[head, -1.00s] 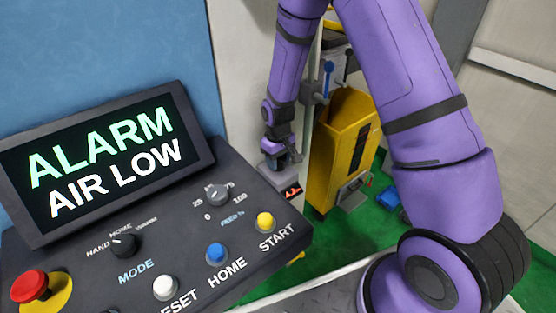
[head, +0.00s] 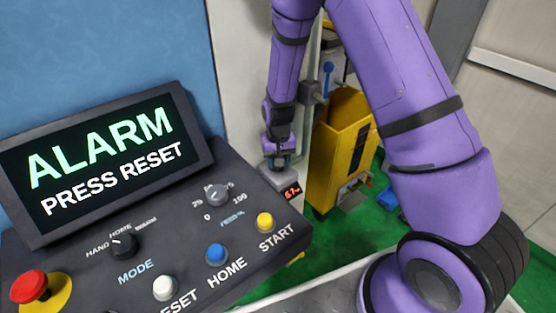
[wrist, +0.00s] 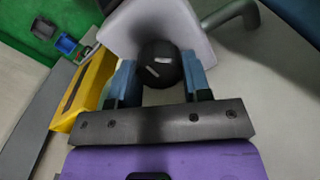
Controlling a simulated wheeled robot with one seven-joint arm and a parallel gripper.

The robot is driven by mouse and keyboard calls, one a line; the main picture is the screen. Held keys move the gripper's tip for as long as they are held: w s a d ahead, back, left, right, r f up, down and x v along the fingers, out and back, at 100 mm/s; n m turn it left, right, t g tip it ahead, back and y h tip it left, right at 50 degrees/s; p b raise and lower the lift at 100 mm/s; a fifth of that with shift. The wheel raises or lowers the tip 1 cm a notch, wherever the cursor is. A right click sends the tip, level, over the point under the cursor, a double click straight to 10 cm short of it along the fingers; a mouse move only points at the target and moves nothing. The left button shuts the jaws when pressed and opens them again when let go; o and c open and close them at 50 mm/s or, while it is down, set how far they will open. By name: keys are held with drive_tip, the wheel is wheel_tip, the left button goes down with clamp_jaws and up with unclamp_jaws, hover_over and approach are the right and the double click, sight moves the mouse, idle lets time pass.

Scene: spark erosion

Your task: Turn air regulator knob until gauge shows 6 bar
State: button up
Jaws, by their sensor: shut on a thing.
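The air regulator knob (wrist: 160,62) is round and black with a white mark, seen from above in the wrist view. My gripper (wrist: 160,80) is shut on it, with one finger at each side. The knob sits on the pale grey regulator body (wrist: 128,28). In the head view my gripper (head: 278,160) points down at the regulator (head: 277,178) and hides the knob. The small gauge display (head: 291,190) shows red digits, seemingly starting with 6; the digit after it is too small to read surely. The panel screen (head: 108,163) reads "ALARM PRESS RESET".
The dark control panel fills the left front, with a white RESET button (head: 165,288), blue HOME (head: 216,253), yellow START (head: 265,221) and a red stop button (head: 32,286). A yellow bin (head: 335,150) stands close to the right of my gripper.

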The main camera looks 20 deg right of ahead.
drive_tip(key=o, duration=0.9)
drive_tip(key=shift+o, duration=0.2)
wheel_tip(320, 180, up, 11)
drive_tip(key=shift+f, duration=0.1)
idle(0.3)
